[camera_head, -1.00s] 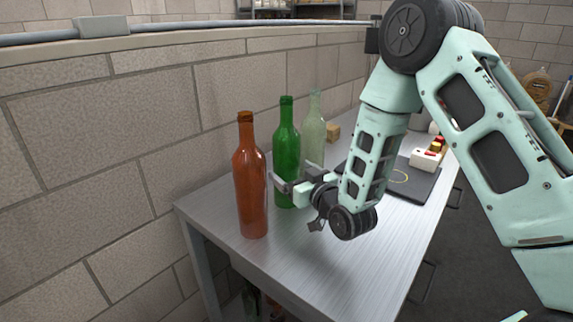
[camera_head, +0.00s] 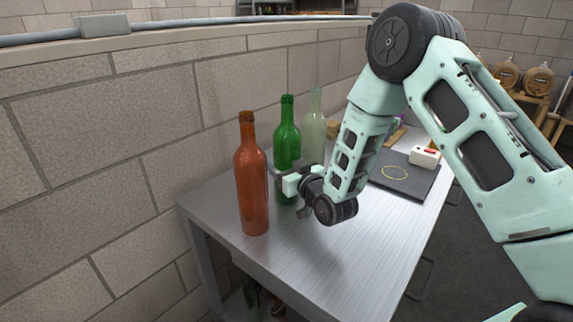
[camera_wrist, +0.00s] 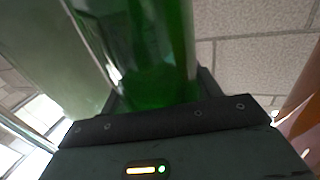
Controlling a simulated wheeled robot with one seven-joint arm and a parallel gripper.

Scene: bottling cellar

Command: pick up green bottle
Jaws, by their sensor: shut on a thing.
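The green bottle (camera_head: 287,137) stands upright on the metal table, between a brown-orange bottle and a pale clear-green bottle. My gripper (camera_head: 283,179) is at the lower body of the green bottle and is shut on it. In the wrist view the green bottle (camera_wrist: 150,50) rises straight between the fingers and fills the middle of the picture. My gripper and arm hide part of the bottle's lower body in the head view.
The brown-orange bottle (camera_head: 251,180) stands close at the left front. The pale bottle (camera_head: 314,130) stands just behind. A stone wall runs along the left. A dark mat (camera_head: 408,182) and a white box (camera_head: 425,156) lie to the right. The table front (camera_head: 335,260) is clear.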

